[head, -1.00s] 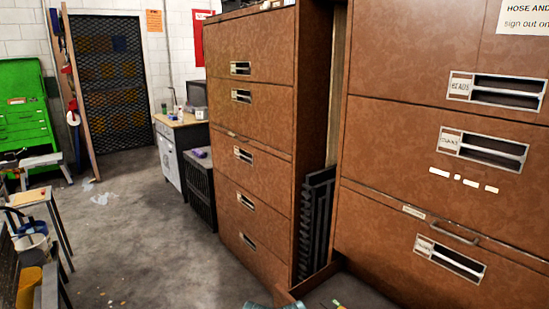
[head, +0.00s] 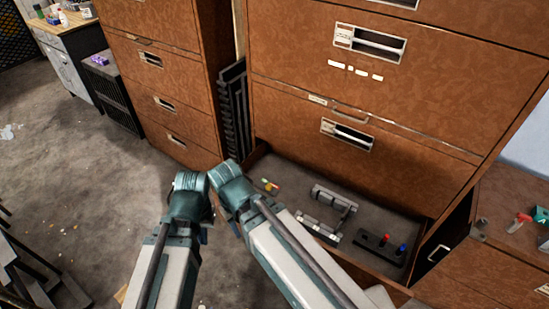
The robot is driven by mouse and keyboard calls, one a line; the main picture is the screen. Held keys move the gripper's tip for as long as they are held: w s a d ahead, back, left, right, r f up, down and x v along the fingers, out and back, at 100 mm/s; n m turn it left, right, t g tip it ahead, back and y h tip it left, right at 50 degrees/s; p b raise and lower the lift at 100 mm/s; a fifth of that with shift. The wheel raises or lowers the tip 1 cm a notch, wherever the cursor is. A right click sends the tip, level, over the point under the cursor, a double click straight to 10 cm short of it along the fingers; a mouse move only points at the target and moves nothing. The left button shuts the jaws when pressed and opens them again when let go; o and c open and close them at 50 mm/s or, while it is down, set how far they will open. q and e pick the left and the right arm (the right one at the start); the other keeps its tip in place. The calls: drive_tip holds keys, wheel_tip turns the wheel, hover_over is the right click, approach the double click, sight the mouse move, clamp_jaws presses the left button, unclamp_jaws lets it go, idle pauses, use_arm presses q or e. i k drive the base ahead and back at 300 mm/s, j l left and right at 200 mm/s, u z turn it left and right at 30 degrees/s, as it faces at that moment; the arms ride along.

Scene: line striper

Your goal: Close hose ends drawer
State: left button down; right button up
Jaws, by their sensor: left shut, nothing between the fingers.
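The open bottom drawer (head: 268,163) stands pulled out of the brown cabinet on the right. I take it as the hose ends drawer; its front label is out of sight. Inside lie small colored pieces (head: 270,186), a grey metal frame (head: 334,203) and a dark block with red and blue knobs (head: 380,244). My left arm bends at its elbow near the drawer's left front corner and crosses in front of the drawer. My left gripper (head: 380,297) is shut and empty by the drawer front, mostly hidden; contact cannot be told. My right gripper is out of view.
The closed drawer (head: 345,135) above has a handle and label slot. A second brown cabinet (head: 172,75) stands left, with dark racks (head: 235,110) in the gap. A brown surface with tools (head: 510,235) is at right. The floor (head: 90,190) at left is mostly clear.

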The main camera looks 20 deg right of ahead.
sight(317, 197)
drive_tip(key=k+l+z, duration=0.2)
drive_tip(key=l, duration=0.85)
drive_tip(key=k+l+u, duration=0.3)
drive_tip(key=i+j, duration=0.05)
drive_tip(key=i, duration=0.05)
